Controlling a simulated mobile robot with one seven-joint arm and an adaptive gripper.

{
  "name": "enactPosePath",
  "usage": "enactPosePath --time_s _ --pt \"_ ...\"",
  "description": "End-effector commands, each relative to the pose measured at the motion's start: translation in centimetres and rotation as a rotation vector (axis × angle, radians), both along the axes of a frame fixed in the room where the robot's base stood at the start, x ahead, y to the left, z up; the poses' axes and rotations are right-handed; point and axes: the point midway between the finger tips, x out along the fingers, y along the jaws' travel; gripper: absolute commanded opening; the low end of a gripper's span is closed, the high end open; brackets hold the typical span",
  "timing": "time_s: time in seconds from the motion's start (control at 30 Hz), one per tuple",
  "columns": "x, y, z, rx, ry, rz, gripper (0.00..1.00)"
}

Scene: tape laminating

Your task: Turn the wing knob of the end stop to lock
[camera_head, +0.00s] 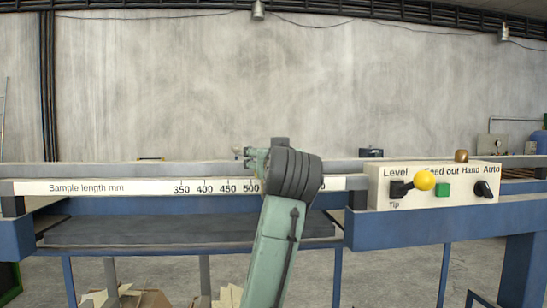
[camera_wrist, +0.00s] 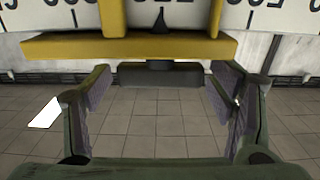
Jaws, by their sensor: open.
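In the wrist view the yellow end stop (camera_wrist: 130,46) crosses the top, in front of the white scale, with a black pointer (camera_wrist: 161,22) above its bar. A dark grey piece that looks like the wing knob (camera_wrist: 160,77) sits below the bar. My gripper (camera_wrist: 160,92) is open, with one finger on each side of the knob and a visible gap to both. Whether the fingers reach its depth is unclear. In the head view my arm covers the end stop and knob; part of my gripper (camera_head: 252,155) shows at the rail.
The white sample-length scale (camera_head: 110,187) runs along the rail. A blue frame (camera_head: 400,232) lies below. Tiled floor is clear beneath my gripper.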

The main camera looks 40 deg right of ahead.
Motion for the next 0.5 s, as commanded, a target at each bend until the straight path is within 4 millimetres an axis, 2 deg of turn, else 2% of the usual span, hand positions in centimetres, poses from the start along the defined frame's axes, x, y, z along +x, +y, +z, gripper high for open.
enactPosePath --time_s 0.27,0.5 --pt "-0.6 0.3 0.0 0.000 0.000 0.000 0.77" --pt "-4.4 2.7 0.1 -0.003 -0.004 -0.001 0.77"
